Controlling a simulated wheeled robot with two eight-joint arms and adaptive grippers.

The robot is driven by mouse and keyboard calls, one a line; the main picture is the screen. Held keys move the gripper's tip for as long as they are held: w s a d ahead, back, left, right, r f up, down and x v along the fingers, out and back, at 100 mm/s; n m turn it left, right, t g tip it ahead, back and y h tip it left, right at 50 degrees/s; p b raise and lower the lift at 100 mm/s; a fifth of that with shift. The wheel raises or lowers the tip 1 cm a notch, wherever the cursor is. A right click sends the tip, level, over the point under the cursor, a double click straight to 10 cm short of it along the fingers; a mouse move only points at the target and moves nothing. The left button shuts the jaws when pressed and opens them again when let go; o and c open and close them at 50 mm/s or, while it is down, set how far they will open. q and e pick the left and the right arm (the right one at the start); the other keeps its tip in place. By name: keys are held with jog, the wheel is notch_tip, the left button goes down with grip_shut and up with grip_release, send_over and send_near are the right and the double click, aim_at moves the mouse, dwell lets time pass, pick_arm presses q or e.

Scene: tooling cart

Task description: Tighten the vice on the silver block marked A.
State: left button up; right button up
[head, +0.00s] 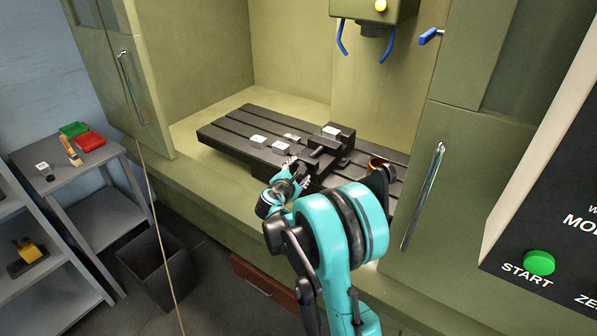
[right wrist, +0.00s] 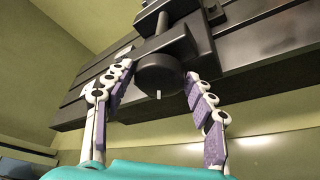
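The dark vice (head: 325,150) sits on the slotted machine table (head: 225,132), with a white label on its top. Label lettering is too small to read, and I cannot pick out the silver block marked A with certainty. My right gripper (head: 296,172) is at the front end of the vice. In the right wrist view, the vice's round black screw end (right wrist: 160,78) lies between the spread fingers of my right gripper (right wrist: 158,71). Gaps show on both sides, so the gripper looks open around it. My left gripper is not in view.
White-labelled pieces (head: 258,139) and (head: 280,146) lie left of the vice. A brown ring-shaped item (head: 378,163) is right of it. The spindle head (head: 375,12) with blue levers hangs above. Cabinet doors flank the opening; a grey side table (head: 70,172) holds red and green bins.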

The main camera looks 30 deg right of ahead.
jog(key=shift+o, duration=0.3)
jog(key=v, duration=1.2)
